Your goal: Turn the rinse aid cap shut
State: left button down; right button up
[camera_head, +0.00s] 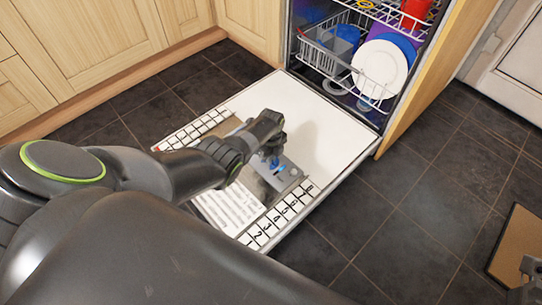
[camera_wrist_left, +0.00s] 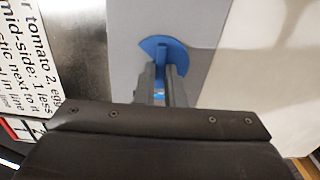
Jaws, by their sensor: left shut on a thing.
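The rinse aid cap is a round blue cap (camera_wrist_left: 185,45) with a raised grip bar, set in a grey panel (camera_wrist_left: 125,25) in the left wrist view. In the head view it is mostly hidden behind my left gripper (camera_head: 272,157); the grey panel (camera_head: 290,175) lies on the inner face of the lowered dishwasher door (camera_head: 325,130). My left gripper's fingers (camera_wrist_left: 164,80) are shut on the cap's grip bar from above. A dark part at the bottom right edge looks like my right gripper (camera_head: 531,270); its jaws are too cut off to read.
The open dishwasher holds a white wire rack (camera_head: 320,62) with a white plate (camera_head: 380,66) and blue dishes. Wooden cupboards (camera_head: 85,40) stand at the left. A brown mat (camera_head: 515,240) lies at the right. The dark floor tiles between are clear.

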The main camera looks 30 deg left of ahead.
pick_arm(q)
jog(key=shift+d+m, duration=0.1)
jog(key=shift+m, duration=0.2)
dwell(0.4)
jog(key=c, duration=1.5)
grip_release()
jog(key=shift+r, duration=0.1)
